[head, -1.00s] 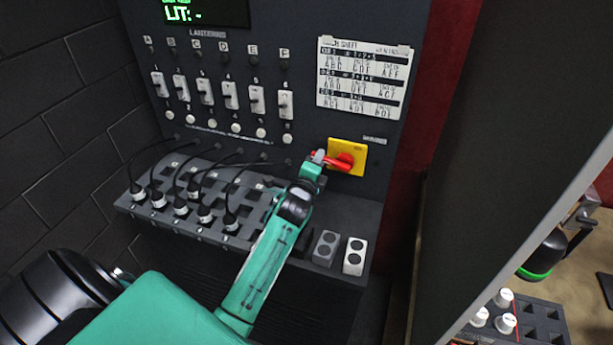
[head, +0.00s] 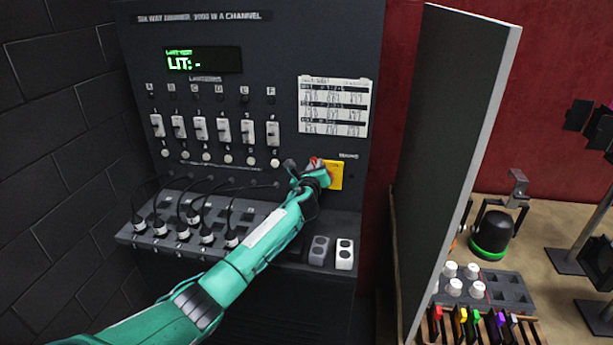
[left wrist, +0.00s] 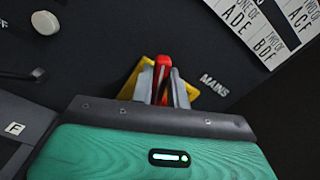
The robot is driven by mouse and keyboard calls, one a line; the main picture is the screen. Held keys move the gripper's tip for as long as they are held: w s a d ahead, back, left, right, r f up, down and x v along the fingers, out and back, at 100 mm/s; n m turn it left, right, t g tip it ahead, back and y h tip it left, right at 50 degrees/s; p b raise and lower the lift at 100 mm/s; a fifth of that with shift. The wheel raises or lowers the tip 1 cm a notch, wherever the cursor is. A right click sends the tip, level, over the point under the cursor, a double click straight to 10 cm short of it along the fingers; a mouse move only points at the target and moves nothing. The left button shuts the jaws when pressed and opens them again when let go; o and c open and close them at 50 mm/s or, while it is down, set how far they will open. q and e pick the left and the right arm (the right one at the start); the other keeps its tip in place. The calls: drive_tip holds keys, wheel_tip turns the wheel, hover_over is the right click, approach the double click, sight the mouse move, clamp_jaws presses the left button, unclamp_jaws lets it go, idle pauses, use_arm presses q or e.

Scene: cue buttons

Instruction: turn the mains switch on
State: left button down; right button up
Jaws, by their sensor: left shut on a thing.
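The mains switch is a red rotary handle (left wrist: 163,68) on a yellow plate (head: 336,176), at the lower right of the dark panel. In the left wrist view the word MAINS is printed beside the plate. My left gripper (left wrist: 163,85) is shut on the red handle, one finger on each side of it. In the head view the left gripper (head: 314,170) covers most of the handle, so its angle is hard to tell there. The panel display (head: 203,60) reads "LIT: -" in green. My right gripper is not in view.
A row of white slider switches (head: 222,130) and plugged black cables (head: 205,230) lie left of the gripper. Two small blocks (head: 344,254) stand on the ledge below. A tall grey partition (head: 440,150) rises close on the right.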

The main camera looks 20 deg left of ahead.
sight(327, 157)
use_arm(q)
drive_tip(key=shift+w+d+r+m+p, duration=0.1)
drive_tip(key=shift+d+r+m+p, duration=0.1)
drive_tip(key=shift+d+m+p, duration=0.3)
drive_tip(key=shift+w+d+r+m+p, duration=0.1)
drive_tip(key=shift+d+r+m+p, duration=0.15)
drive_tip(key=shift+m, duration=0.45)
drive_tip(key=shift+w+d+m+p, duration=0.1)
drive_tip(key=shift+d+m+p, duration=0.4)
drive_tip(key=shift+m, duration=0.4)
drive_tip(key=shift+d+f+m, duration=0.15)
drive_tip(key=shift+d+m, duration=0.05)
drive_tip(key=shift+m, duration=0.2)
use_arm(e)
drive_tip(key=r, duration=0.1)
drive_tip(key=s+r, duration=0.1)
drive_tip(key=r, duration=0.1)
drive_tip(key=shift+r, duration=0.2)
use_arm(q)
drive_tip(key=shift+f+p, duration=0.1)
drive_tip(key=shift+p, duration=0.2)
drive_tip(key=c, duration=1.4)
unclamp_jaws()
drive_tip(key=shift+o, duration=0.2)
